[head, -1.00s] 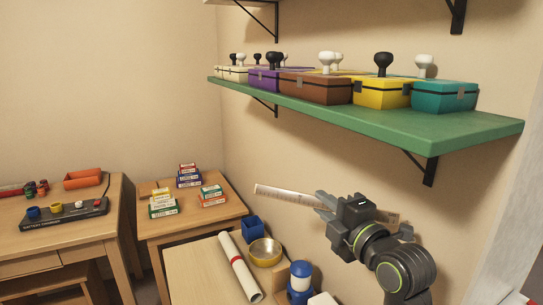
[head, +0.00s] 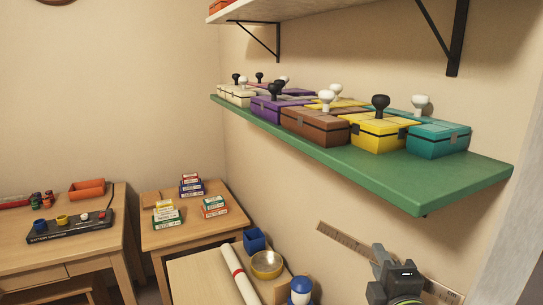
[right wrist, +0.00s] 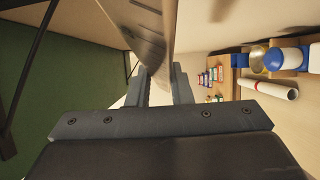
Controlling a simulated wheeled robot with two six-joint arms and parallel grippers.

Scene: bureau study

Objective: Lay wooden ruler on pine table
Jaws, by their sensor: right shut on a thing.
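The wooden ruler (head: 346,241) is a long flat strip with markings, held in the air near the wall at the lower right of the head view. It slopes down to the right and passes behind my right gripper (head: 380,258). In the right wrist view the ruler (right wrist: 150,25) stands edge-on between the fingers of the right gripper (right wrist: 160,88), which is shut on it. Several wooden tables show; I cannot tell which is the pine one. The nearest tabletop (head: 200,277) is at the bottom centre. My left gripper is not in view.
A green shelf (head: 440,178) with several coloured boxes juts out above the ruler. A rolled paper (head: 238,275), brass bowl (head: 266,264), blue cup (head: 254,240) and blue-white bottle (head: 300,290) crowd the nearest table. A small table (head: 190,236) holds stacked boxes; a desk (head: 72,248) stands left.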

